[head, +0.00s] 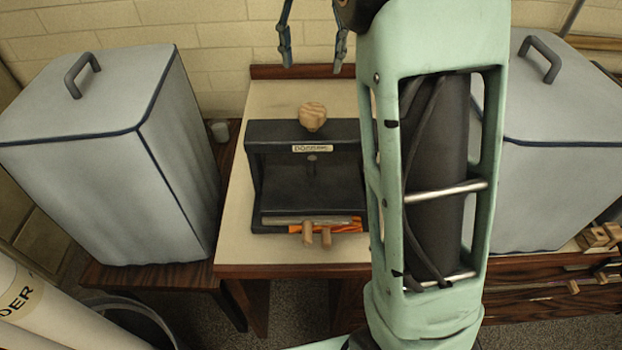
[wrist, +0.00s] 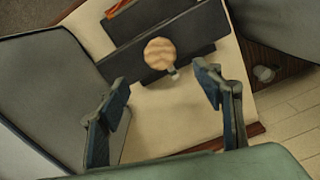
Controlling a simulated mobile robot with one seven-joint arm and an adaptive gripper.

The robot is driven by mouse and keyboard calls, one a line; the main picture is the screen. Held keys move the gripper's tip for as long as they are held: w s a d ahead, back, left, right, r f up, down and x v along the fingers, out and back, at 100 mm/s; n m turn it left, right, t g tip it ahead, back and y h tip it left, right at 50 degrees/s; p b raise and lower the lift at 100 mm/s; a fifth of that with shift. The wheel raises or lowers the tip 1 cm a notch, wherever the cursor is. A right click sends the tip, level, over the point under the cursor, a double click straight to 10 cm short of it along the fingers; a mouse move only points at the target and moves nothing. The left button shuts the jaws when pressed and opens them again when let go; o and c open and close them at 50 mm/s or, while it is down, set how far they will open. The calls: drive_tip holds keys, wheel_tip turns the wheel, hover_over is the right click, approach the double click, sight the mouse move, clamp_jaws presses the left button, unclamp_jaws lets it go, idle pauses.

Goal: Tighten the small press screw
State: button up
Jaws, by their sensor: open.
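The small press (head: 265,130) is a dark frame with a white label, standing on a pale-topped table. Its screw has a round wooden knob (head: 312,117) on top of the crossbar, with a rod end showing below inside the frame. In the wrist view the knob (wrist: 160,53) lies beyond the fingertips, roughly between them, above the dark crossbar (wrist: 125,62). My gripper (head: 313,52) is open and empty, above and behind the knob in the head view. Its two spread fingers also show in the wrist view (wrist: 163,88), apart from the knob.
Large grey covered boxes with handles stand left (head: 90,150) and right (head: 550,160) of the press. Orange material (head: 345,227) and wooden pegs (head: 308,234) show at the press's front. A small cup (head: 219,130) stands behind the left box. My arm hides the table's right part.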

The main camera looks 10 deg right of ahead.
sight(312, 108)
drive_tip(key=shift+d+p, duration=0.15)
drive_tip(key=shift+p, duration=0.5)
drive_tip(key=p, duration=0.3)
drive_tip(key=shift+d+f, duration=0.15)
drive_tip(key=shift+f, duration=0.15)
drive_tip(key=shift+a+f+p, duration=0.2)
drive_tip(key=shift+p, duration=0.6)
drive_tip(key=shift+f, duration=0.1)
wheel_tip(312, 108, down, 11)
drive_tip(key=shift+a+r, duration=0.1)
drive_tip(key=c, duration=1.2)
